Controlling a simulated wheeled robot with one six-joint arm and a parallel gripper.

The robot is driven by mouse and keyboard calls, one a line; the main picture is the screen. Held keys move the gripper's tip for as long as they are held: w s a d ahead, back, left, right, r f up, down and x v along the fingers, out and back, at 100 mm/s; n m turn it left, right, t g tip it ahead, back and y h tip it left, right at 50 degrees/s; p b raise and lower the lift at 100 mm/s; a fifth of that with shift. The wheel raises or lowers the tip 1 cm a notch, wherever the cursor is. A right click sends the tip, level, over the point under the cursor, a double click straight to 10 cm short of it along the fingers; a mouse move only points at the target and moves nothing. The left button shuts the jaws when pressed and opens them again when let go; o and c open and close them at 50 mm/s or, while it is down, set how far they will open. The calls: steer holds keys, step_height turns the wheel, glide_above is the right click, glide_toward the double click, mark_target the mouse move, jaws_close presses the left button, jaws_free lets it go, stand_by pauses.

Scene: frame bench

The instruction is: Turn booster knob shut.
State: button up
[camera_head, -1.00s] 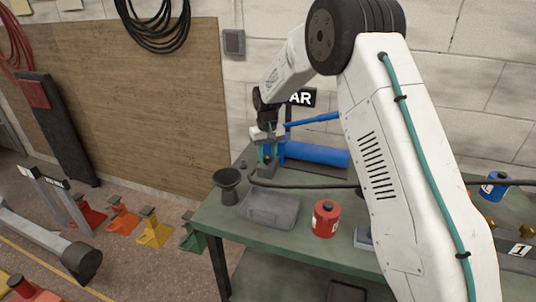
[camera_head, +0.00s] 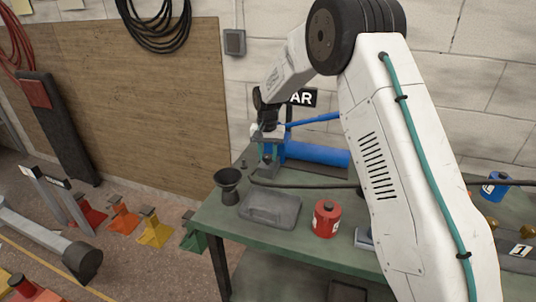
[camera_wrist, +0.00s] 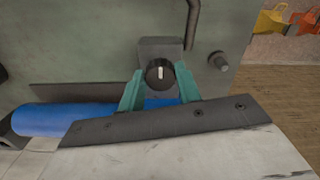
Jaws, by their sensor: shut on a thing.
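The booster knob (camera_wrist: 160,73) is round and black with a white mark that points straight up and down in the wrist view. It sits on a small dark grey block (camera_wrist: 160,46). My gripper (camera_wrist: 159,82) has its teal fingers on both sides of the knob, shut on it. In the head view my gripper (camera_head: 269,158) reaches down at the left end of the blue cylinder (camera_head: 318,153), at the back of the green bench. The blue cylinder (camera_wrist: 62,118) also shows in the wrist view.
The green bench (camera_head: 313,258) also holds a black funnel-like cup (camera_head: 228,186), a grey tray (camera_head: 270,207) and a red canister (camera_head: 327,219). A dark hose (camera_head: 308,184) runs across the bench. A blue lever (camera_head: 313,119) rises above the cylinder.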

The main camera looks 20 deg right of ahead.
mark_target(268, 156)
steer(key=o, duration=1)
steer(key=shift+c, duration=0.2)
step_height(268, 156, up, 8)
steer(key=shift+f, duration=0.1)
steer(key=shift+s, duration=0.1)
steer(key=s+d+r+n, duration=0.1)
steer(key=s+r, duration=0.3)
steer(key=s, duration=1.2)
steer(key=s+d+r+n+t, duration=0.1)
steer(key=s+r, duration=0.3)
steer(key=s, duration=1.2)
steer(key=s+d+r+n, duration=0.1)
steer(key=s+r, duration=0.3)
steer(key=s, duration=1.2)
steer(key=shift+s+r+n, duration=0.25)
steer(key=shift+r+n, duration=0.1)
steer(key=shift+n, duration=0.55)
